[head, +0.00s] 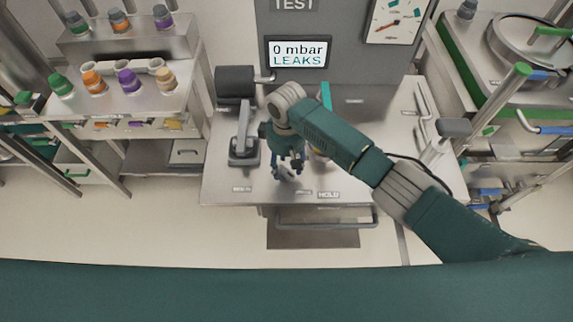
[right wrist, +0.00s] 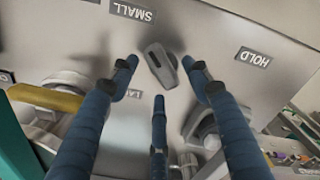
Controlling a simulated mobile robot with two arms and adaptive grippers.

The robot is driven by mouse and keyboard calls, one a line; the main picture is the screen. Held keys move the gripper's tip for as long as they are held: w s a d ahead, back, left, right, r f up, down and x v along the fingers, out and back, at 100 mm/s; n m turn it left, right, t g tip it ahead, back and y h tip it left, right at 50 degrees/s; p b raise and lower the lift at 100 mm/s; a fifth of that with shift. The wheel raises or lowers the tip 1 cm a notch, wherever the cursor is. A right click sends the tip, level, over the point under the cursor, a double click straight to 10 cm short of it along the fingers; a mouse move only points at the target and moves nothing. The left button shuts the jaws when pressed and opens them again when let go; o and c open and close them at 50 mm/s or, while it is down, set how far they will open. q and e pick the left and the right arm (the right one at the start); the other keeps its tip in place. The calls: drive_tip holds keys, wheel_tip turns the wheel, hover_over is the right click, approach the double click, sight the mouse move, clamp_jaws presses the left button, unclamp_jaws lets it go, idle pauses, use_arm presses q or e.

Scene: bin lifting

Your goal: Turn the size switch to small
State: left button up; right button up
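The size switch (right wrist: 160,66) is a grey elongated knob on the metal panel in the right wrist view. My left gripper is not in view.
A HOLD label (right wrist: 252,57) is beside the switch. The metal bench (head: 225,185) carries a grey device with a dark cylinder (head: 236,84). Behind it a display (head: 298,53) reads "0 mbar LEAKS", beside a dial gauge (head: 396,20). Shelves with colored-cap bottles (head: 130,82) stand left.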

sight(286, 169)
wheel_tip(286, 169, up, 12)
idle(0.6)
drive_tip(key=shift+s+f, duration=0.1)
idle(0.4)
